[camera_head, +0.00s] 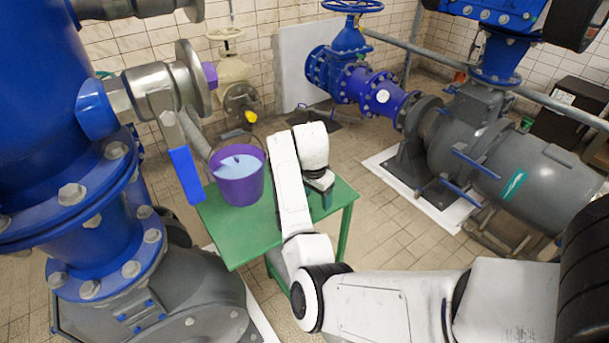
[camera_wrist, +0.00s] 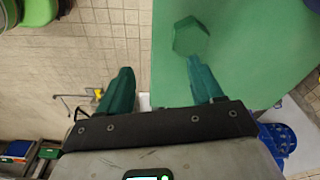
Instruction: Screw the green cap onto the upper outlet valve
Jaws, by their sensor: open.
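A dark green hexagonal cap (camera_wrist: 190,38) lies on the green table (camera_wrist: 240,75) in the wrist view. I cannot make it out in the head view. My gripper (camera_wrist: 158,82) is open and empty, its two green fingers apart. The right fingertip is just short of the cap in the picture; the left finger is over the floor. In the head view my gripper (camera_head: 322,192) is above the table's right part. A metal valve (camera_head: 158,88) with a blue lever, probably the outlet valve, sticks out from the blue pipe at left. A purple piece (camera_head: 209,75) shows at its flange.
A purple bucket (camera_head: 240,178) with a light blue content stands on the table's left part. A large grey pump (camera_head: 515,175) stands at right. A beige valve (camera_head: 232,68) is by the back wall. Tiled floor (camera_head: 375,235) is open right of the table.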

